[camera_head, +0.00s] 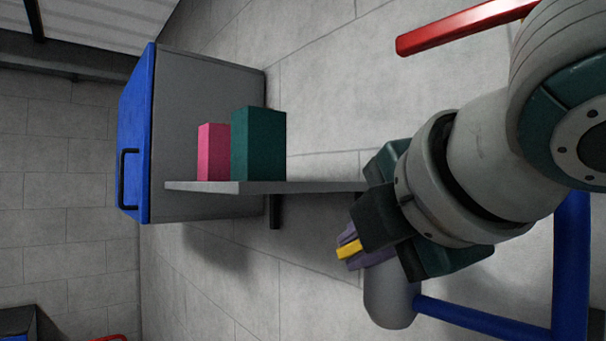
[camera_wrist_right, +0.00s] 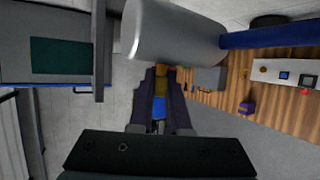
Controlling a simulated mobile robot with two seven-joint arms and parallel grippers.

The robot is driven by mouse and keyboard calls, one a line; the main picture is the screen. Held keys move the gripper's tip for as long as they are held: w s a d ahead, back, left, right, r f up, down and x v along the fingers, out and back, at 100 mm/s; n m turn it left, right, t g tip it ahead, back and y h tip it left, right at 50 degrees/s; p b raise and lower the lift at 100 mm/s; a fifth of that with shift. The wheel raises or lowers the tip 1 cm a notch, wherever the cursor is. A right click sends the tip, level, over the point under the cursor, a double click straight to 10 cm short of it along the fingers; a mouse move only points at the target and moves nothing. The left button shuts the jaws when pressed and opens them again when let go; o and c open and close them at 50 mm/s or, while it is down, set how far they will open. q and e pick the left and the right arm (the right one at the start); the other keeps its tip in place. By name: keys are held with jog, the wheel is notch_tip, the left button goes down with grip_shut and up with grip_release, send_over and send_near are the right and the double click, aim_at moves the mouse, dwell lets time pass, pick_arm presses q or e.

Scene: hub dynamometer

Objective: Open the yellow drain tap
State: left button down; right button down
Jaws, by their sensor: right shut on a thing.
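The yellow drain tap (camera_head: 349,250) shows as a small yellow piece between the purple-grey fingertips of my right gripper (camera_head: 352,248). In the right wrist view, the yellow tap (camera_wrist_right: 160,82) is between the two fingers of the right gripper (camera_wrist_right: 161,92), which are shut on it. A grey rounded cylinder (camera_head: 388,302) is right beside the fingers, and it also shows at the top of the wrist view (camera_wrist_right: 175,35). Most of the tap is hidden by the fingers. My left gripper is in neither view.
A grey shelf (camera_head: 325,187) holds a pink box (camera_head: 213,152) and a green box (camera_head: 259,143) beside a blue-fronted cabinet (camera_head: 136,140). A blue pipe (camera_head: 480,322) leads right from the cylinder. A red bar (camera_head: 465,25) is at top right. A wooden surface (camera_wrist_right: 225,98) shows in the wrist view.

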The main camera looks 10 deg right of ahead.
jog(key=shift+r+g+h+p, duration=0.3)
jog(key=shift+r+p, duration=0.1)
jog(key=shift+w+f+n+g+h+p, duration=0.1)
jog(key=shift+f+n+g+h+p, duration=0.2)
jog(key=shift+g, duration=0.5)
jog(key=n+g+h, duration=0.1)
jog(key=g+h, duration=0.1)
jog(key=g, duration=0.1)
jog(key=shift+g, duration=0.4)
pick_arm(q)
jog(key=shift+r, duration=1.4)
pick_arm(e)
jog(key=shift+f+n+g+h, duration=0.1)
jog(key=shift+n+g+h, duration=0.2)
jog(key=shift+g+h, duration=0.7)
jog(key=shift+g, duration=0.4)
jog(key=c, duration=0.9)
grip_release()
